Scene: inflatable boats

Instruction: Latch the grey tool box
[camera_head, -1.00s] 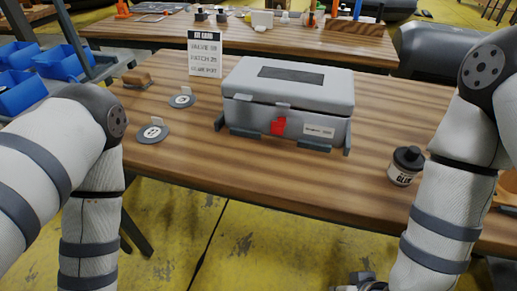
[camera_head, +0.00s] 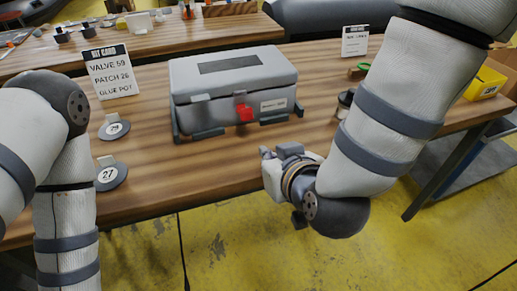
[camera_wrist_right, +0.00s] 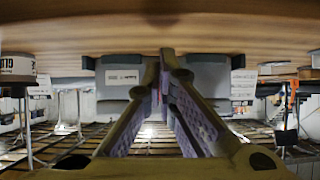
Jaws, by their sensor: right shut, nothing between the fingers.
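The grey tool box (camera_head: 225,72) stands on the wooden table with its lid down. A red latch (camera_head: 244,113) is on its front, below a grey tab on the lid edge; I cannot tell whether it is fastened. My right gripper (camera_head: 266,154) is just off the table's front edge, below and in front of the box, apart from it. In the right wrist view, which looks upside down, its fingers (camera_wrist_right: 167,55) are shut and empty before the box front (camera_wrist_right: 121,76) and hide its middle. My left arm is at the left; its gripper is outside the view.
A yellow bin (camera_head: 485,83) is at the right end.

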